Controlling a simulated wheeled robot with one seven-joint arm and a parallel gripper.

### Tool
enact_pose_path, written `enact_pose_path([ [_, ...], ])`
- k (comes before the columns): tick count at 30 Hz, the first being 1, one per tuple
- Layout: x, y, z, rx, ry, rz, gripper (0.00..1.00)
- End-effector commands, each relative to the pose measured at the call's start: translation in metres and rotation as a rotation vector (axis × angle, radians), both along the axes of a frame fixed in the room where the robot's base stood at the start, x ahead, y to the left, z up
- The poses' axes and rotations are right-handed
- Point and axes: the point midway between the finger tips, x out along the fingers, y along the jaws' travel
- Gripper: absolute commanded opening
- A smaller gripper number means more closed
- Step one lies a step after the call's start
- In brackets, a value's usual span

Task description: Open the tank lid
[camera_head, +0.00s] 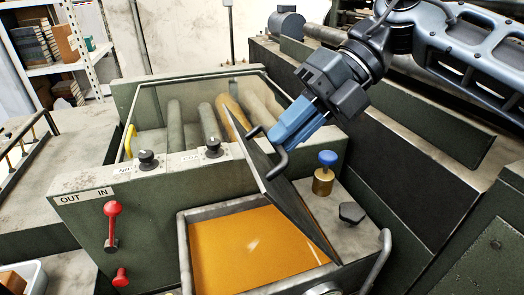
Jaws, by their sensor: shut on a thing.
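The tank (183,248) is a grey metal box near the bottom middle, filled with orange-yellow liquid (245,245). Its dark lid (290,205) stands tilted up along the tank's right side, so the liquid lies uncovered. A bent lid handle (277,165) shows at the lid's upper end. My gripper (281,140), with blue fingers, comes in from the upper right and is shut on the lid handle. The fingers cover part of the handle.
A brass valve with a blue knob (326,160) and a dark knob (351,213) stand right of the lid. A curved rail (378,262) is at lower right. Left are a red lever (112,215) and black knobs (213,147); rollers (207,122) lie behind.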

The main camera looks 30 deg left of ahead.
Motion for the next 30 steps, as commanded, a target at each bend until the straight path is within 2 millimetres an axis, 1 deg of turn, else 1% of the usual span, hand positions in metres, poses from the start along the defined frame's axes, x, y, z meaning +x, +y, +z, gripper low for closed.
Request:
enact_pose_path([
  [1, 0.008, -0.005, 0.002, 0.023, 0.028, -0.006, 0.00],
  [6, 0.025, -0.020, 0.008, 0.083, 0.097, -0.003, 0.00],
  [12, 0.037, -0.031, 0.011, 0.125, 0.145, -0.001, 0.00],
  [19, 0.042, -0.035, 0.011, 0.140, 0.163, 0.000, 0.00],
  [29, 0.042, -0.035, 0.011, 0.140, 0.163, 0.000, 0.00],
  [30, 0.042, -0.035, 0.011, 0.140, 0.163, 0.000, 0.16],
])
